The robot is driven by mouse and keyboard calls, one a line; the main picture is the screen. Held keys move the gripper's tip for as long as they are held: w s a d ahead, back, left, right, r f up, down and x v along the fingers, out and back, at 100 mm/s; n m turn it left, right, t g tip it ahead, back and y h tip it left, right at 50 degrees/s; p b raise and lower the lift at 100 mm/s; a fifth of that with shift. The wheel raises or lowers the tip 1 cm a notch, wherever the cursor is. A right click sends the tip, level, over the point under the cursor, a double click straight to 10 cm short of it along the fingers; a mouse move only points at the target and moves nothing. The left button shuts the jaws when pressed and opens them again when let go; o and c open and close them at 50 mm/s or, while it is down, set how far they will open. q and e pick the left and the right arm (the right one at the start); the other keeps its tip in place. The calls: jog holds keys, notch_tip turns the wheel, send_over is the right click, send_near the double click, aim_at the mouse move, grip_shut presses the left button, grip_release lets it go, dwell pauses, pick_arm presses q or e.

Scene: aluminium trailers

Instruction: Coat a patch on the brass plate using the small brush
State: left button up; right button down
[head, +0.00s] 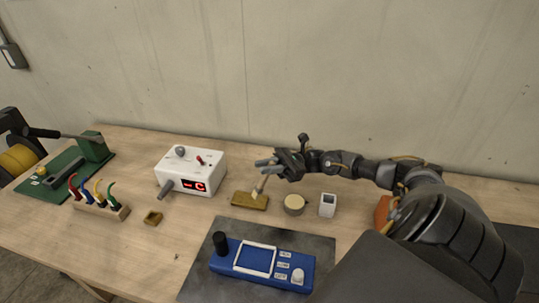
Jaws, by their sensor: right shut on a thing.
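The brass plate (240,199) lies flat on the wooden table near the middle, in front of the back wall. My right gripper (268,165) reaches in from the right above the plate's far right side. It is shut on the small brush (259,187), a pale, short-handled brush that slants down to the plate. The brush's lower end appears to be at the plate's surface, but I cannot tell if it touches. No coated patch can be made out at this size. My left gripper is not in view.
A round tan tin (294,204) and a small white box (327,205) stand right of the plate. A white unit with a red display (190,170) stands left. A blue device (262,263) lies in front on a dark mat (203,278). A tool rack (100,207) is further left.

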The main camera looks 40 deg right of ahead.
jog(key=shift+r, duration=1.2)
